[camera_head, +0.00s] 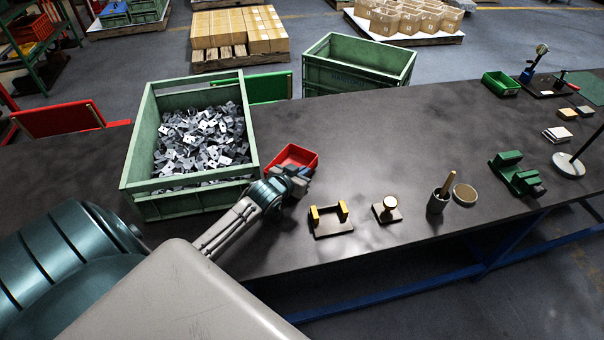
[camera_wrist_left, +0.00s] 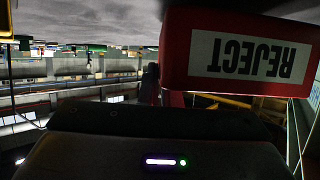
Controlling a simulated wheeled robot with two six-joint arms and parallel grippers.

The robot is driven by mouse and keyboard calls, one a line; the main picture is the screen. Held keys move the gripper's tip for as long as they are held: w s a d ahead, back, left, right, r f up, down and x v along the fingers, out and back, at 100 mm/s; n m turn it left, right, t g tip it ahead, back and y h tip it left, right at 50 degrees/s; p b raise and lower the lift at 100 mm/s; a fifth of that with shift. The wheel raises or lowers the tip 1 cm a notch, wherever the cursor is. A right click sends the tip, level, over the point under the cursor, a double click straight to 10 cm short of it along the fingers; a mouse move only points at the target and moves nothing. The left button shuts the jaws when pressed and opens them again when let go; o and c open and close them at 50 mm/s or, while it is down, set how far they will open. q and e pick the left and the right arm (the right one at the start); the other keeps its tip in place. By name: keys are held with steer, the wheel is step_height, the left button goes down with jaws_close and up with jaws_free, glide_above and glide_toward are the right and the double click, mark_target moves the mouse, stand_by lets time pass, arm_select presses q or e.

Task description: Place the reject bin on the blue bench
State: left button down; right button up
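The red reject bin (camera_head: 297,156) is at the tip of my left gripper (camera_head: 292,178), over the dark top of the blue-framed bench (camera_head: 385,130). In the left wrist view the bin (camera_wrist_left: 190,72) fills the upper right, with its REJECT label upside down in the picture. One dark finger (camera_wrist_left: 151,84) shows against the bin's left side; the other is hidden. The gripper looks shut on the bin's wall. I cannot tell whether the bin's base touches the bench. My right gripper is not in view.
A large green crate (camera_head: 137,184) of metal parts stands just left of the bin. To the right are a yellow-posted fixture (camera_head: 333,226), a small block with a knob (camera_head: 386,211), a dark cup (camera_head: 437,204) and a green vise (camera_head: 515,175). The bench behind these is clear.

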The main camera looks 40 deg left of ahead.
arm_select(q)
steer(key=shift+w+f, duration=0.1)
steer(key=shift+f, duration=0.65)
steer(key=c, duration=1.6)
jaws_free()
steer(key=shift+f, duration=0.1)
steer(key=shift+c, duration=0.2)
steer(key=a+b+v, duration=0.1)
steer(key=v, duration=1.1)
steer(key=shift+d+r, duration=0.25)
steer(key=shift+d, duration=0.2)
